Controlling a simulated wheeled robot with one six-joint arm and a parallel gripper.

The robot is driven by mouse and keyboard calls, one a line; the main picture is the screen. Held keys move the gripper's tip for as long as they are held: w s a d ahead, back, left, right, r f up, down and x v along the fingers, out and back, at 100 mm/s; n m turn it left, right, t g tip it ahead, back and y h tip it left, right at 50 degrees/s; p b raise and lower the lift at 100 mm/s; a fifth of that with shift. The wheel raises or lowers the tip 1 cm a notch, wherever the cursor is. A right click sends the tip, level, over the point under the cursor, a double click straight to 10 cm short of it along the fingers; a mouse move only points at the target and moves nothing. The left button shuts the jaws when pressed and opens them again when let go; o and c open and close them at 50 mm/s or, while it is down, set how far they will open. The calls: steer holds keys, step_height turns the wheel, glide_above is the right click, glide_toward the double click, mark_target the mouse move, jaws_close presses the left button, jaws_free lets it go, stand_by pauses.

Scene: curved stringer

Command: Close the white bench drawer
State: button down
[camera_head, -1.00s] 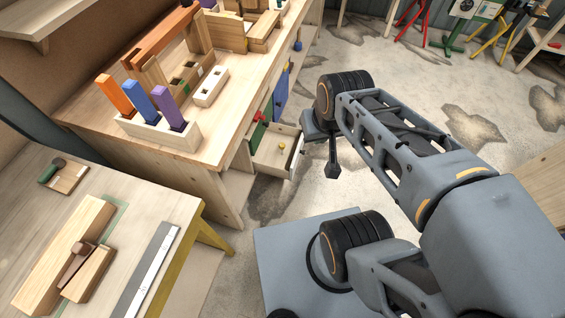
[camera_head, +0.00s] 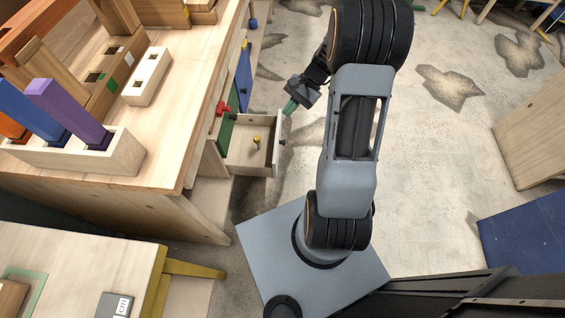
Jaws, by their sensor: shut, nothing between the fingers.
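The white bench drawer (camera_head: 248,158) is pulled out from the side of the wooden workbench (camera_head: 160,160), below its top. A small yellow object (camera_head: 257,141) lies inside it. The drawer's front panel (camera_head: 277,150) faces right and has a small dark knob (camera_head: 283,142). My gripper (camera_head: 289,108) is near the far right corner of the drawer, just beyond the front panel. It looks shut and small, with greenish tips pointing down. I cannot tell whether it touches the drawer.
Blue and green panels with a red knob (camera_head: 223,108) line the bench side near the drawer. Coloured blocks in a wooden holder (camera_head: 110,160) stand on the bench. Clear floor lies to the right; a blue panel (camera_head: 525,230) stands at lower right.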

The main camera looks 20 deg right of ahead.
steer(key=d+f+m+t+y+b, duration=0.2)
steer(key=d+f+m+t+b, duration=0.15)
steer(key=f, duration=0.85)
steer(key=d+f+m+t+y+b, duration=0.3)
steer(key=d+f+m+b, duration=0.2)
steer(key=f, duration=0.7)
steer(key=d+f+m+t+y+b, duration=0.2)
steer(key=d+f+m+t+b, duration=0.2)
steer(key=f, duration=0.9)
steer(key=b+x, duration=0.2)
steer(key=x, duration=1.1)
steer(key=shift+s+a+r, duration=0.2)
steer(key=shift+s+a, duration=0.1)
steer(key=shift+a, duration=0.2)
